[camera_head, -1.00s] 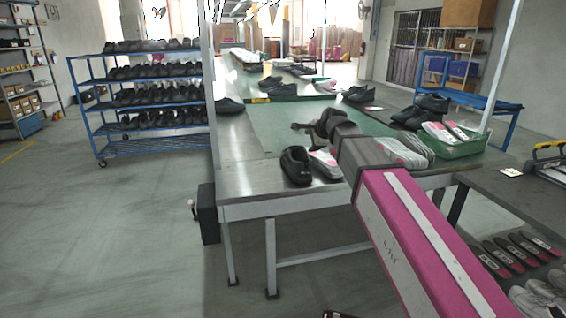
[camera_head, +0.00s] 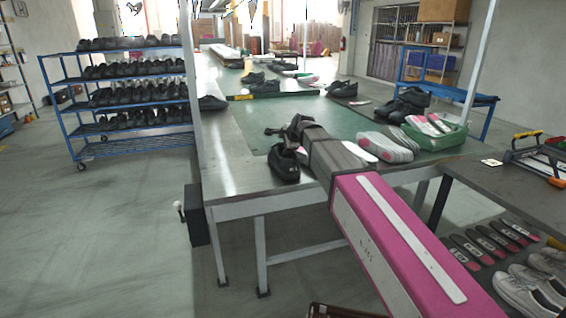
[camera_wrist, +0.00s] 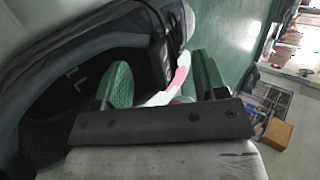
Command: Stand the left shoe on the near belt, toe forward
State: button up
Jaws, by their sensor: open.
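A black shoe (camera_head: 284,165) stands on the steel edge of the near table, left of my arm. In the wrist view the black shoe (camera_wrist: 75,75) fills the left side, with a pale letter mark inside its opening. My gripper (camera_head: 275,138) is just above and behind the shoe, partly hidden by my arm. In the wrist view my gripper (camera_wrist: 163,85) is open, its green pads apart, with part of the shoe's dark edge near the gap. I cannot tell whether a pad touches it. The green near belt (camera_head: 330,120) lies beyond and right of the shoe.
Grey-and-white shoes or soles (camera_head: 385,147) lie right of my arm. A green tray (camera_head: 440,140) stands at the table's right end. A black shoe (camera_head: 211,102) sits at the left edge. A dark side table (camera_head: 500,180) stands at right. The belt's middle is clear.

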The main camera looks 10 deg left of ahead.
jog(key=x, duration=0.2)
jog(key=shift+w+a+f, duration=0.15)
jog(key=shift+a+f, duration=0.05)
jog(key=shift+c, duration=0.4)
grip_shut()
jog(key=shift+r, duration=0.1)
